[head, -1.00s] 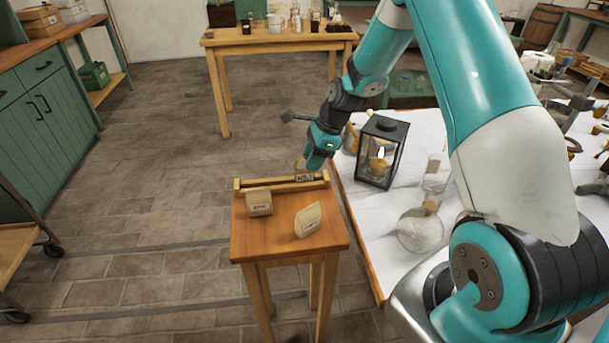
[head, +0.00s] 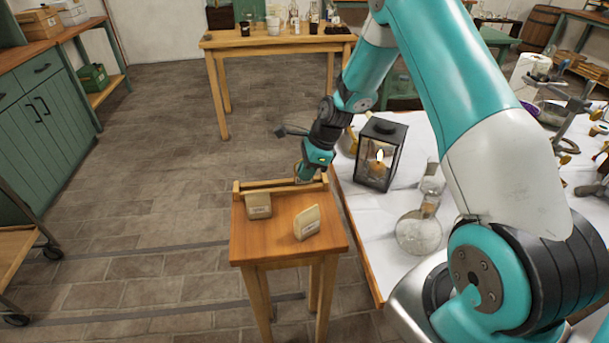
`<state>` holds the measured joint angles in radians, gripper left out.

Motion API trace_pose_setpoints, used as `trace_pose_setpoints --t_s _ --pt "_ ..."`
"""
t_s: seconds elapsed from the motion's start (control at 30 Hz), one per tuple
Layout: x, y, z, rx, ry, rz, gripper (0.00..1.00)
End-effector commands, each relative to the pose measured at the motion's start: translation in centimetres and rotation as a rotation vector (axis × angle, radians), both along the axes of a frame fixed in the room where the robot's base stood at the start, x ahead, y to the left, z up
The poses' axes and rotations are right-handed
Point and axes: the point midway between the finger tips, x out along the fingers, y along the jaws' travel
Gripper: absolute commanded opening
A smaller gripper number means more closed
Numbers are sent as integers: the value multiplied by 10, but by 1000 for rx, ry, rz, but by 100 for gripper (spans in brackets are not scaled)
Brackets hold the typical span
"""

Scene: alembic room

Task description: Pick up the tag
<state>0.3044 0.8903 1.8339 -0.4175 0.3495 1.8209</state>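My gripper (head: 302,176) is at the back rail of a small wooden stand, over the rail's right part. Its fingers are small and partly hidden by the gripper body, so I cannot tell whether they are open or shut. The tag is not clearly visible now; the gripper covers the spot on the rail where a small lettered tag showed earlier. Two pale, labelled pieces are on the stand: a blocky one (head: 258,206) at left, near the rail, and a wedge-like one (head: 307,223) standing at right.
The small stand (head: 270,246) has clear top at its front left. A white-covered table (head: 372,222) adjoins on the right, with a lit lantern (head: 381,155) and a round glass flask (head: 419,232) close by. A wooden table (head: 275,42) stands behind. Floor at left is open.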

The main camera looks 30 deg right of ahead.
Motion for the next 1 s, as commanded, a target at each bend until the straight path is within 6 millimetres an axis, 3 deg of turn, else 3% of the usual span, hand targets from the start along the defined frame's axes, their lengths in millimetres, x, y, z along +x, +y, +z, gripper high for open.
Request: trace_pose_setpoints --t_s 0.17,0.37,0.8,1.0 --pt "0 0 8 0 -1 0 0" --pt "1 0 38 -1 -5 0 0" --pt "1 -1 155 -2 -6 0 0" --pt "0 0 188 -1 -2 0 0"
